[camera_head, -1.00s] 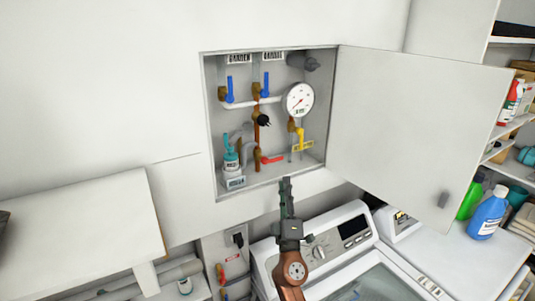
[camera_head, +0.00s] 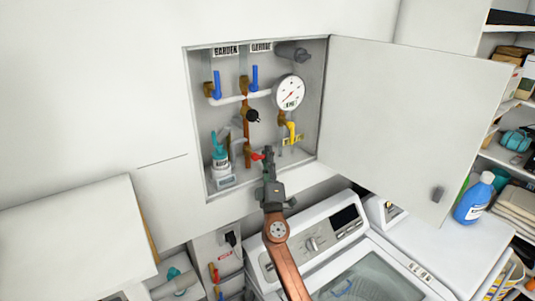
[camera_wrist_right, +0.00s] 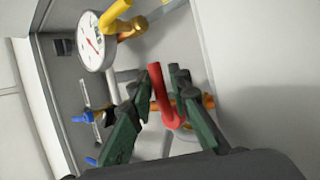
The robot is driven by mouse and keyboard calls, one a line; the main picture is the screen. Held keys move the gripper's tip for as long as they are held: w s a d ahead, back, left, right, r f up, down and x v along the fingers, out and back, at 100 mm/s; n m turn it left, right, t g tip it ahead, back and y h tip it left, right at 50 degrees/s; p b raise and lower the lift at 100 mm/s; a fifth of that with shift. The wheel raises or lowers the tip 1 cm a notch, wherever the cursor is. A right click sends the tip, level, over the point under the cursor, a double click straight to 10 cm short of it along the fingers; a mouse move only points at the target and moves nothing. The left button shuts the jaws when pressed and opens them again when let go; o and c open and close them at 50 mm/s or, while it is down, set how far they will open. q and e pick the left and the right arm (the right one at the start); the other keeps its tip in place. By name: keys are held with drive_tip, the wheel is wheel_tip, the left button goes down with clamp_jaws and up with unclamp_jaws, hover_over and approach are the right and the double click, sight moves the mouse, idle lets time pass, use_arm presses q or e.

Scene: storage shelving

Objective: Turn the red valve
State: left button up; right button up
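The red valve (camera_head: 257,156) has a lever handle and sits low in the open wall cabinet, on the copper pipe. My right gripper (camera_head: 268,155) reaches up into the cabinet at the handle's right end and hides part of it. In the right wrist view, the red valve handle (camera_wrist_right: 161,95) shows between the two green fingers of my right gripper (camera_wrist_right: 167,76). The fingers are apart, one on each side of the handle, with a visible gap on the right. I cannot tell whether the left finger touches it. My left gripper is not in view.
The cabinet door (camera_head: 410,120) stands open to the right. A washing machine (camera_head: 330,240) is below.

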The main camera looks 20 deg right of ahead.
drive_tip(key=shift+d+r, duration=0.1)
clamp_jaws()
idle(0.6)
